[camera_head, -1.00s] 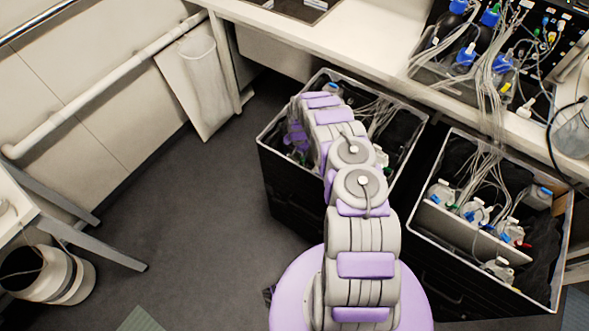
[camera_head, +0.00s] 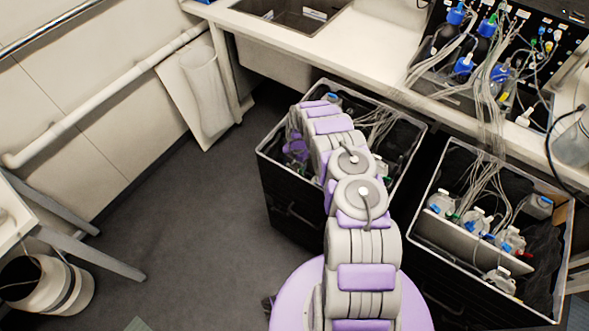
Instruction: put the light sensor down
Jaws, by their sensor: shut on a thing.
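My gripper (camera_head: 296,148) shows as small purple parts at the end of my arm, low over the left part of the left black box (camera_head: 262,158). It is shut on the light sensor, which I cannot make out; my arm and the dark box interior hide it. I cannot tell whether the gripper touches the box or its contents.
The left box holds cables and bottles. A right black box (camera_head: 412,228) holds several capped bottles and tubes. A white bench (camera_head: 375,55) with a sink (camera_head: 290,12) runs behind. Open grey floor (camera_head: 190,220) lies left; a white-and-grey container (camera_head: 50,285) stands at far left.

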